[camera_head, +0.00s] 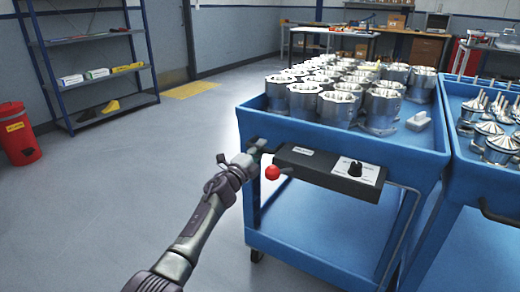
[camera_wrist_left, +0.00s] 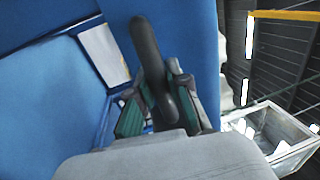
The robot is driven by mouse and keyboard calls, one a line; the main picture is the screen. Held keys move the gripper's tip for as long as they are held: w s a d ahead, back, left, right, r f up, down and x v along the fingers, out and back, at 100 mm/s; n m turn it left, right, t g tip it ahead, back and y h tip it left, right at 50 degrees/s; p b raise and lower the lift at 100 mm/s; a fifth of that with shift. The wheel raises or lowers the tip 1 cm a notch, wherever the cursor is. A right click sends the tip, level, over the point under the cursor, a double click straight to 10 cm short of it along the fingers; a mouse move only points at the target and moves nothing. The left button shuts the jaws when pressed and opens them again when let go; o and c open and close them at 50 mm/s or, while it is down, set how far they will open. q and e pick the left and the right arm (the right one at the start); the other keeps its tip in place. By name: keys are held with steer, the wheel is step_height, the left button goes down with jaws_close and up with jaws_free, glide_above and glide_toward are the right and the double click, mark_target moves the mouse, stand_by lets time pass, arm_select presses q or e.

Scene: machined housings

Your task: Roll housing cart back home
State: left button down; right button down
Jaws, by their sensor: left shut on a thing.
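The blue housing cart (camera_head: 265,127) stands right of centre in the head view, its top tray full of silvery machined housings (camera_head: 335,107). A dark box with a knob and label (camera_head: 325,171) is on its near side. My left gripper (camera_head: 257,150) is at the cart's near left corner, beside a red ball knob (camera_head: 272,172). In the left wrist view, my left gripper (camera_wrist_left: 158,102) has its green-padded fingers closed around a dark handle bar (camera_wrist_left: 147,45), with the blue cart body behind. My right gripper is not in view.
A second blue cart (camera_head: 485,215) with cone-shaped parts stands close at the right. Open grey floor (camera_head: 150,170) lies left of the cart. A blue shelf rack (camera_head: 95,72) and a red bin (camera_head: 18,135) stand at the left. Workbenches (camera_head: 335,32) are at the back.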

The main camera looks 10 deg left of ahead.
arm_select(q)
steer(key=c, duration=1.1)
jaws_free()
steer(key=shift+d+f, duration=0.1)
steer(key=shift+f, duration=0.1)
steer(key=shift+r, duration=0.1)
steer(key=v, duration=1.2)
